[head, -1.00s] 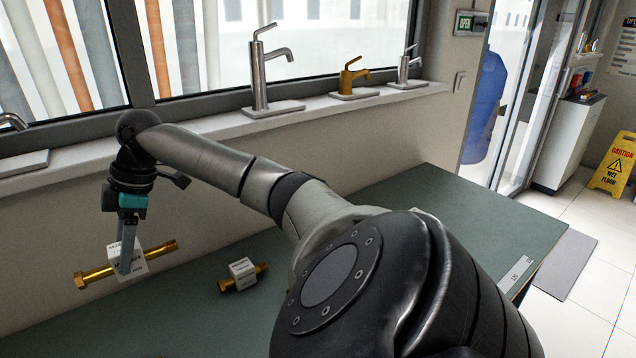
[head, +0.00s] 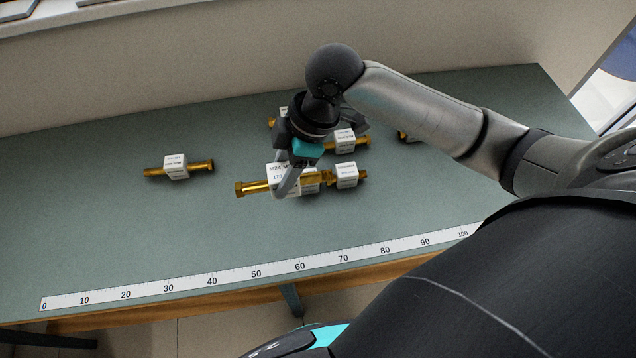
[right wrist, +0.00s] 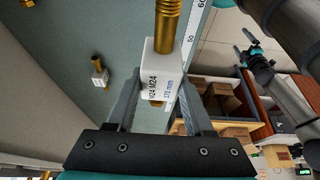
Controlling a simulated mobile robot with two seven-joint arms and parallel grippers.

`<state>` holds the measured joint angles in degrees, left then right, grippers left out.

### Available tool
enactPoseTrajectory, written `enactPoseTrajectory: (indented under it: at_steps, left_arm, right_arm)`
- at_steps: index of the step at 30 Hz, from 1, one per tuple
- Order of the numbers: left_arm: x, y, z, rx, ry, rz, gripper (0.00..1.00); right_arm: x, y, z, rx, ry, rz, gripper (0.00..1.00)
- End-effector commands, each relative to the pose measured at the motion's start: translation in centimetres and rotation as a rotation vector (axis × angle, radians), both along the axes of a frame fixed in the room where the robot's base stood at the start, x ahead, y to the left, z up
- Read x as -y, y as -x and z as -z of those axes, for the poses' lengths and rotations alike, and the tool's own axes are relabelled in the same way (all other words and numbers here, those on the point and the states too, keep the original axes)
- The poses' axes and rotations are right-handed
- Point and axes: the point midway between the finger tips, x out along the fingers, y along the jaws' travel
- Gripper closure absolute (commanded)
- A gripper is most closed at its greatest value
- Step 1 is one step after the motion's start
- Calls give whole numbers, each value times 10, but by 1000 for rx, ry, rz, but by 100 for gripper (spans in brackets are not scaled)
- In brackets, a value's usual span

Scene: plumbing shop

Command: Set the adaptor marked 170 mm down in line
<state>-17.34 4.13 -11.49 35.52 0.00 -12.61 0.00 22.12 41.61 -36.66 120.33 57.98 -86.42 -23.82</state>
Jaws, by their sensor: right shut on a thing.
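My right gripper (head: 287,190) is shut on a brass adaptor (head: 252,188) with a white label block; the label reads M24 and 170. In the right wrist view the block (right wrist: 162,72) reads M24 M24, 170 mm, between the two fingers (right wrist: 160,110). The adaptor lies roughly level, above the bench, its hex end to the left in the head view. It partly hides another adaptor behind it (head: 310,178). What looks like my left gripper (right wrist: 246,45) shows small at the right of the right wrist view; its jaws are unclear.
Other labelled brass adaptors stand on the green bench (head: 90,230): one at left (head: 176,168), one right of the gripper (head: 347,177), several behind it (head: 345,142). A 0–100 scale strip (head: 235,280) runs along the front edge. The bench between adaptors and strip is clear.

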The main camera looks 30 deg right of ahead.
Motion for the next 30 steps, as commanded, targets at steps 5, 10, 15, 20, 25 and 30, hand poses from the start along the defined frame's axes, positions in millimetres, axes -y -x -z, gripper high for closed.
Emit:
enactPoseTrajectory:
  at_steps: [5, 10, 15, 20, 25, 30]
  left_arm:
    - [-4, 0, 3, 0, -5, 2, 0]
    - [-8, -2, 8, 2, -10, 3, 0]
    - [-8, -3, 13, 3, -10, 2, 0]
    - [-8, -3, 17, 3, -10, 2, 0]
    - [-8, -3, 18, 3, -10, 2, 0]
    - [-7, -3, 23, 3, -10, 2, 0]
  right_arm:
    - [-3, 4, 31, -7, 0, -2, 100]
    - [-3, 3, 78, -7, 0, 0, 100]
    - [-3, 3, 123, -6, 0, 0, 100]
    - [-3, 2, 151, -2, 0, -1, 100]
    - [-3, 2, 164, -1, 0, -2, 100]
    - [-2, 2, 188, -3, 2, -1, 100]
